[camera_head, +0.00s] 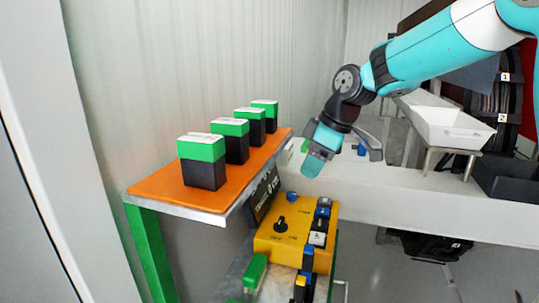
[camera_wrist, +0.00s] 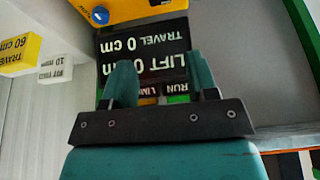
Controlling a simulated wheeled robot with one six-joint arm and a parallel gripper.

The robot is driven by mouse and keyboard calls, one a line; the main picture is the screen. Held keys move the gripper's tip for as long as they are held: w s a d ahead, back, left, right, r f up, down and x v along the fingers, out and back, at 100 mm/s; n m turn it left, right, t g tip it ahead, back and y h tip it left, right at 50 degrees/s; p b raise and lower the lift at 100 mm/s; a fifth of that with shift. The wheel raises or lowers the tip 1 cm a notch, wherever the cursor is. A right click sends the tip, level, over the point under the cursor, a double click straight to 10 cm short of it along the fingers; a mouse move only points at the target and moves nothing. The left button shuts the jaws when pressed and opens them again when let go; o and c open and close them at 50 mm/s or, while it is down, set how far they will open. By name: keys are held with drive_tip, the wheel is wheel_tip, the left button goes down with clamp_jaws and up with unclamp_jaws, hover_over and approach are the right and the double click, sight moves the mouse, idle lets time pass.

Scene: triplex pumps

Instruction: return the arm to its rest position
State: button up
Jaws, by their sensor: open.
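My arm (camera_head: 420,55), turquoise with dark joints, reaches in from the upper right of the head view. My gripper (camera_head: 313,162) hangs at its end, tilted downward, above and apart from the yellow control box and to the right of the orange shelf. In the wrist view my gripper (camera_wrist: 161,80) shows two turquoise fingers with a gap between them and nothing held. Beyond them is a black display (camera_wrist: 145,50), upside down, reading LIFT 0 cm and TRAVEL 0 cm. In the head view the display (camera_head: 263,195) is seen edge-on beside the shelf.
A yellow control box (camera_head: 265,243) with a black knob and several buttons is below my gripper. An orange shelf (camera_head: 160,187) on a green post holds several green-and-black blocks by the wall. A white tray (camera_head: 445,125) stands at right. Open air surrounds my gripper.

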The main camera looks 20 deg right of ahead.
drive_tip(key=s+a+m+g, duration=0.1)
drive_tip(key=s+a, duration=0.2)
drive_tip(key=s, duration=0.6)
drive_tip(key=s+a+f+m, duration=0.1)
drive_tip(key=s+a, duration=0.2)
drive_tip(key=s, duration=0.6)
drive_tip(key=s+a+f+m+g, duration=0.1)
drive_tip(key=s+a, duration=0.3)
drive_tip(key=s, duration=0.6)
drive_tip(key=shift+f+m+g, duration=0.15)
drive_tip(key=shift+m+g, duration=0.15)
drive_tip(key=shift+m, duration=0.2)
